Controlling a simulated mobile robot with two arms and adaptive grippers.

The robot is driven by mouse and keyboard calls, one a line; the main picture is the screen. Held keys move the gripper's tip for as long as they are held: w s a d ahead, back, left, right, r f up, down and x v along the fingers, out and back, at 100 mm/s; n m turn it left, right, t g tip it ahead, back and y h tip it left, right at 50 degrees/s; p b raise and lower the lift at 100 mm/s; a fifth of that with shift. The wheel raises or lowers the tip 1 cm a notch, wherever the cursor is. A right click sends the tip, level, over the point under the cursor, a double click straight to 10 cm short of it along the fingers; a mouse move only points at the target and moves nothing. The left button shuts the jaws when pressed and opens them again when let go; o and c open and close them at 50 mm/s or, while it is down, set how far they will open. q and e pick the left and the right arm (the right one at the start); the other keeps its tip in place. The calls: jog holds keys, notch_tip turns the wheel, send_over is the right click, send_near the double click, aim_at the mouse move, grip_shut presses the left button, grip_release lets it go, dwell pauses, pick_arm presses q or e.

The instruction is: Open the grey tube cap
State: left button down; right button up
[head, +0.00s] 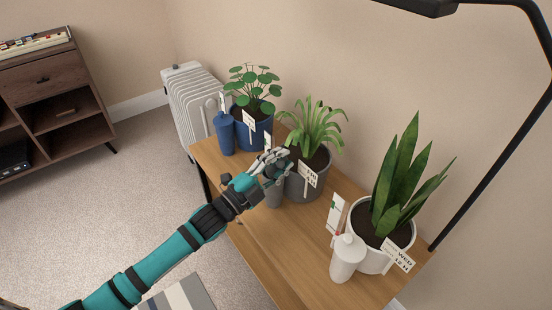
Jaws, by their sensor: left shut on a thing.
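The grey tube (272,194) stands on the wooden table in front of the grey pot (303,188). My left gripper (274,164) is at the top of this tube, shut on its cap. The fingers hide most of the cap, so I cannot tell whether it is seated on the tube or loosened. My right gripper is not in view.
The wooden table (262,250) also bears a blue tube (224,134) by a blue pot (256,137), and a white tube (346,260) by a white pot (378,258). Small cards stand among them. A black lamp (510,135) rises at right. The table's front middle is clear.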

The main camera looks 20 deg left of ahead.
pick_arm(q)
jog(key=shift+s+d+f+m+g+h+b, duration=0.25)
jog(key=shift+s+d+f+m+g+h, duration=0.15)
jog(key=shift+m, duration=1.05)
jog(key=shift+s+d+f+m+g+h+b, duration=0.2)
jog(key=shift+s+d+f+m+h, duration=0.2)
jog(key=shift+m, duration=1.1)
jog(key=shift+s+d+f+m+g+h+b, duration=0.3)
jog(key=shift+d+m+h, duration=0.15)
jog(key=shift+m, duration=1)
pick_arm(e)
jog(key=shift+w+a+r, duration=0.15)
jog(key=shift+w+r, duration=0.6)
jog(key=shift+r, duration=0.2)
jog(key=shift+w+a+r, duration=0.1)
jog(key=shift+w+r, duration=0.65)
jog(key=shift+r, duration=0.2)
pick_arm(q)
jog(key=c, duration=1.2)
grip_release()
jog(key=shift+o, duration=0.2)
jog(key=shift+w+r, duration=0.1)
jog(key=shift+r, duration=0.2)
